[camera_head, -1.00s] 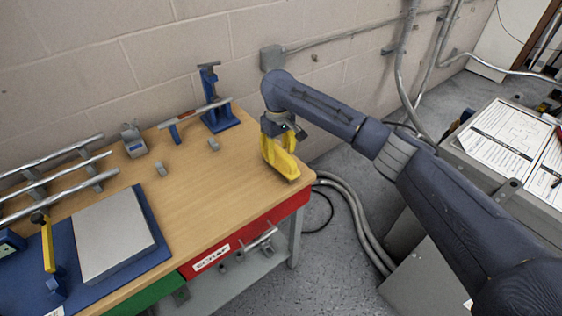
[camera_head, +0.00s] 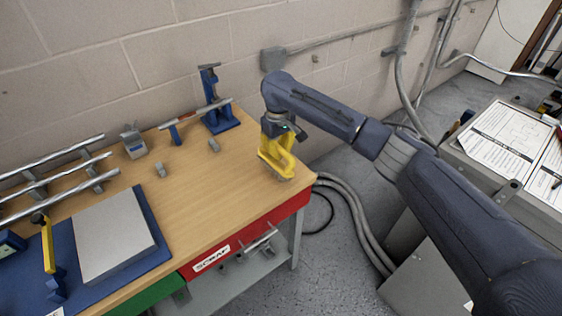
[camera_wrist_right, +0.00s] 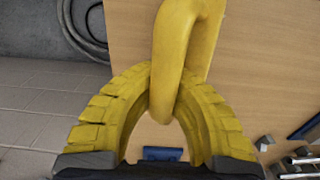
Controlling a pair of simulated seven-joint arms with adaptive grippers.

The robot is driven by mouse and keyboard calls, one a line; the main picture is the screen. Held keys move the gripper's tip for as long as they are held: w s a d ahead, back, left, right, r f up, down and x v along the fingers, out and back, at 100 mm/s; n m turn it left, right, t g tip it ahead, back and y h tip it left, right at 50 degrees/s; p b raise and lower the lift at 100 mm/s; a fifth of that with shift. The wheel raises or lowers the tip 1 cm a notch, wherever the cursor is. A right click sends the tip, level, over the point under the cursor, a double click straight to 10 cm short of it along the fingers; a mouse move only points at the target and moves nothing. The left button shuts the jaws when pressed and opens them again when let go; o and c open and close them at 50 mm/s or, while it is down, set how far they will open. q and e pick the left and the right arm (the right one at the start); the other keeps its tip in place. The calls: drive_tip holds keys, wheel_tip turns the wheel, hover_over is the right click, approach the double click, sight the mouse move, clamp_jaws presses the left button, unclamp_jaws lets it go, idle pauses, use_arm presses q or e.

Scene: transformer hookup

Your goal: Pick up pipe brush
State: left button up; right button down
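A thick yellow curved handle, which I take to be the pipe brush (camera_wrist_right: 172,60), stands between the fingers of my right gripper (camera_wrist_right: 170,80) in the right wrist view. The yellow fingers arch in from both sides, and their tips appear to press on the handle. No bristles show. In the head view my right gripper (camera_head: 277,152) points down at the right end of the wooden table; handle and fingers blend there, as both are yellow. I cannot tell whether the brush rests on the table. My left gripper is not in view.
The wooden table (camera_head: 205,200) has bare room left of my right gripper. A blue stand (camera_head: 216,115) is at the back. A blue mat with a grey plate (camera_head: 112,235) and a rack of metal pipes (camera_head: 60,170) are at the left. A red SCRAP bin (camera_head: 238,245) hangs below.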

drive_tip(key=shift+r, duration=0.1)
wheel_tip(320, 180, up, 20)
idle(0.7)
idle(0.5)
